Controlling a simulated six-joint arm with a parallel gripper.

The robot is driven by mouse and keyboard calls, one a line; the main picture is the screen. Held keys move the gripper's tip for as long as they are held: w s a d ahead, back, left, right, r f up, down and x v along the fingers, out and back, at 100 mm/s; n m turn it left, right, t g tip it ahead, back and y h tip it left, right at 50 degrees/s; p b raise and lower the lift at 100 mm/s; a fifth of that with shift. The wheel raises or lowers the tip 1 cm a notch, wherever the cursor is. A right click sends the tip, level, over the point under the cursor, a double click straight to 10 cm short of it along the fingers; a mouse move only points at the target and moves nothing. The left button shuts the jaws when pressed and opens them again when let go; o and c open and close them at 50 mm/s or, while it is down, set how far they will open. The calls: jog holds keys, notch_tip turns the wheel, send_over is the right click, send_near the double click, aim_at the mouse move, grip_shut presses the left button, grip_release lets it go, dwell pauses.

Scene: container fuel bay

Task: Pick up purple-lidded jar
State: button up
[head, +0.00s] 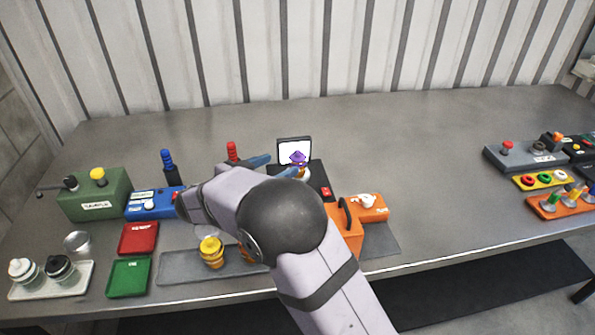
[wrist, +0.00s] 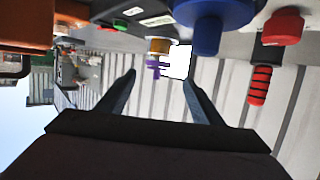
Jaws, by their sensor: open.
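The purple-lidded jar shows in the head view as a purple lid (head: 298,157) in front of a white screen, its body partly hidden by my gripper. In the wrist view, which is upside down, its amber body (wrist: 159,46) and purple lid (wrist: 155,65) lie between the finger lines, beyond the tips. My gripper (head: 284,163) is open and empty, its two blue-grey fingers pointing toward the jar. In the wrist view the fingertips (wrist: 158,78) are spread to either side of it. I cannot tell the exact gap to the jar.
A black device with a white screen (head: 294,144) stands behind the jar. A red ribbed handle (head: 232,150), a blue box (head: 152,203) and a green box (head: 93,197) are left. An orange box (head: 372,210) is right. A yellow-lidded jar (head: 211,248) stands in front.

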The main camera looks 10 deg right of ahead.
aim_at(296, 157)
jog(key=shift+d+r+p+x, duration=0.15)
jog(key=shift+p+x, duration=0.4)
jog(key=shift+x, duration=1.1)
jog(key=shift+d+r+p+x, duration=0.1)
jog(key=shift+p+x, duration=0.45)
jog(key=shift+x, duration=1.1)
jog(key=shift+w+d+f, duration=0.1)
jog(key=shift+d+f, duration=0.05)
jog(key=shift+d, duration=0.05)
grip_shut()
